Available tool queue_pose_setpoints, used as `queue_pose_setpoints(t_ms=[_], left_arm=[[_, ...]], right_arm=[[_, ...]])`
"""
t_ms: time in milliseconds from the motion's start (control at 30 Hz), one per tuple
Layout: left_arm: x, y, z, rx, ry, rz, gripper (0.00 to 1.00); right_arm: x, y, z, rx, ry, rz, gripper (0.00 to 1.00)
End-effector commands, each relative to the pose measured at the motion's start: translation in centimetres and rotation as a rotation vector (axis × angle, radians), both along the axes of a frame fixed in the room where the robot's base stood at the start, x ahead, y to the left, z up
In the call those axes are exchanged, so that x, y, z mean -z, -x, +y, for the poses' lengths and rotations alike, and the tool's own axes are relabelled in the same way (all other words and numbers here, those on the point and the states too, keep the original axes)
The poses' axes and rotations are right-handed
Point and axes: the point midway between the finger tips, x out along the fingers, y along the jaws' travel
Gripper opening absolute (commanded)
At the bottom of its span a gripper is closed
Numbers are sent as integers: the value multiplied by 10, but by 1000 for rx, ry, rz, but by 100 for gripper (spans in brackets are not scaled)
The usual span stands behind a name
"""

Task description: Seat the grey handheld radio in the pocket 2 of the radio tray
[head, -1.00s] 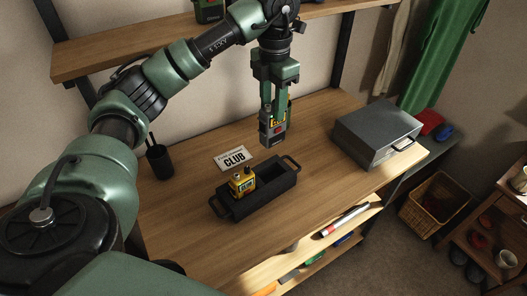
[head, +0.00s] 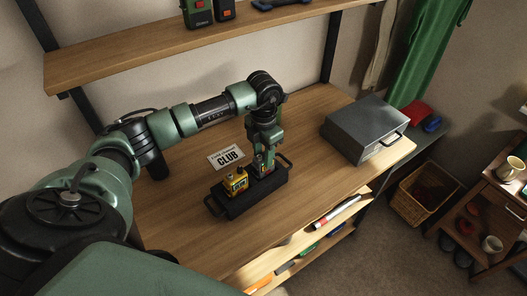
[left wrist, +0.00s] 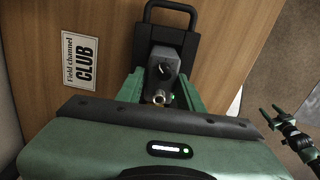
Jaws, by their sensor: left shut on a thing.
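The grey handheld radio (left wrist: 163,62) is upright between the fingers of my left gripper (head: 263,160), which is shut on it. Its top with a dark knob and a metal stub faces the left wrist camera. Its lower part is hidden in the right-hand pocket of the black radio tray (head: 238,208); I cannot tell whether it touches the pocket floor. The tray also shows in the left wrist view (left wrist: 190,42). A yellow radio (head: 236,183) stands in the tray's left pocket. My right gripper (left wrist: 274,111) is at the right of the left wrist view, open and empty, away from the tray.
A white "CLUB" card (head: 226,156) lies behind the tray. A grey metal box (head: 365,128) stands at the table's right. Radios (head: 198,14) stand on the shelf above. The wooden tabletop (head: 180,225) is clear left of the tray.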

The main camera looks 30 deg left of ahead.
Motion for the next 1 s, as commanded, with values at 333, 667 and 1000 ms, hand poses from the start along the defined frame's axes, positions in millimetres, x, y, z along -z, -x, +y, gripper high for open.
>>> queue_pose_setpoints(t_ms=[333, 667, 1000], left_arm=[[4, -1, 0, 1, 1, -3, 0], [3, 0, 0, 1, 1, -2, 59], [-22, -2, 0, 3, 0, -8, 59]], right_arm=[[4, -2, 0, 0, -1, -3, 59], [3, 1, 0, 0, 0, 1, 59], [14, 2, 0, 0, 0, 4, 59]])
